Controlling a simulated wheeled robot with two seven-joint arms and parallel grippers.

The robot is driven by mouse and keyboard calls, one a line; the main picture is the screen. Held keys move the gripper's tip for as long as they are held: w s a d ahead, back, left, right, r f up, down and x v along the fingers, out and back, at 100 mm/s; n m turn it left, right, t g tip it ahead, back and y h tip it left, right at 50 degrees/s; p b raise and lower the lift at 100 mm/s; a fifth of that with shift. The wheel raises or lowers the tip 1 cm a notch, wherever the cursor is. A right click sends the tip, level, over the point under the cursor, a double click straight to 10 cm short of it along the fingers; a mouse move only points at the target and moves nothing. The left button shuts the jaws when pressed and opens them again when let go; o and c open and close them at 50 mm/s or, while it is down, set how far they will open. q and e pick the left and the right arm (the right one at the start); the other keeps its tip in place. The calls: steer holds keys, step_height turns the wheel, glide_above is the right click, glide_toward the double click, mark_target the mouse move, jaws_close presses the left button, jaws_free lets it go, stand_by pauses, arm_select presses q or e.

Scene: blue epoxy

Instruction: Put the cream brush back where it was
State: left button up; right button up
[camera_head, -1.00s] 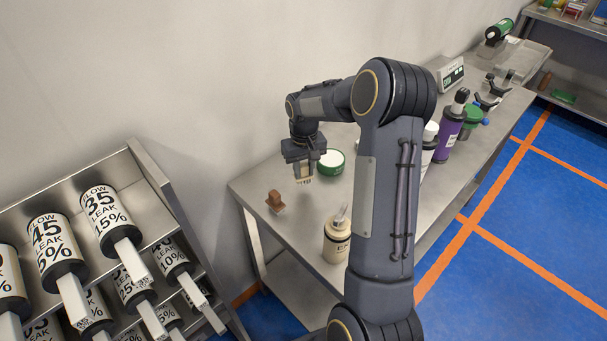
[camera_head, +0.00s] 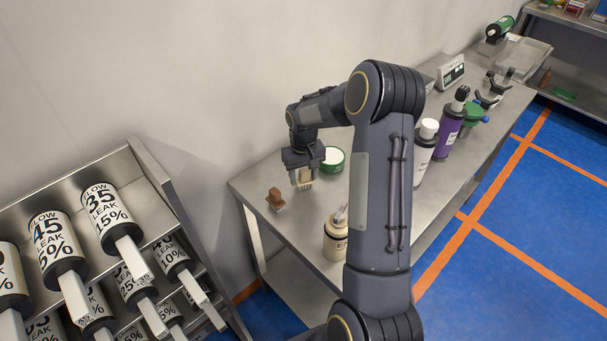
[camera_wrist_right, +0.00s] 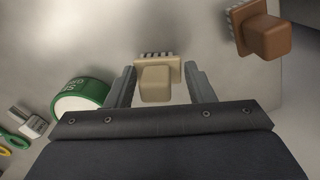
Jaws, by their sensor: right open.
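The cream brush (camera_wrist_right: 155,84) is between the two open fingers of my right gripper (camera_wrist_right: 163,92) in the right wrist view, with a gap on each side of its handle. Its dark bristles face the steel table. In the head view the cream brush (camera_head: 303,181) is just below my right gripper (camera_head: 302,170), over the far left part of the table (camera_head: 258,183). Whether its bristles touch the table is hard to tell. My left gripper is not in view.
A brown brush (camera_head: 275,199) stands left of the cream one. A green-rimmed tub (camera_head: 333,160) is close on the right. A cream bottle (camera_head: 336,240) is nearer the front. A white-capped bottle (camera_head: 424,150) and purple bottle (camera_head: 450,128) stand farther right.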

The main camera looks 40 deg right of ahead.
mark_target(304, 172)
step_height(304, 172, up, 12)
steer(key=b, duration=0.1)
steer(key=s+a+r+t+y, duration=0.1)
steer(key=s+a+r+t, duration=0.1)
steer(key=s+a+r, duration=0.4)
steer(key=s+a+n+t+y, duration=0.1)
steer(key=s+a, duration=0.6)
steer(key=s, duration=0.2)
steer(key=s+a+f+n+t+y, duration=0.1)
steer(key=s+a+t, duration=0.1)
steer(key=s+a, duration=0.5)
steer(key=s, duration=0.3)
steer(key=shift+a+f+t+y, duration=0.25)
steer(key=shift+f+t+y, duration=0.05)
steer(key=shift+y, duration=0.1)
steer(key=shift+s, duration=0.1)
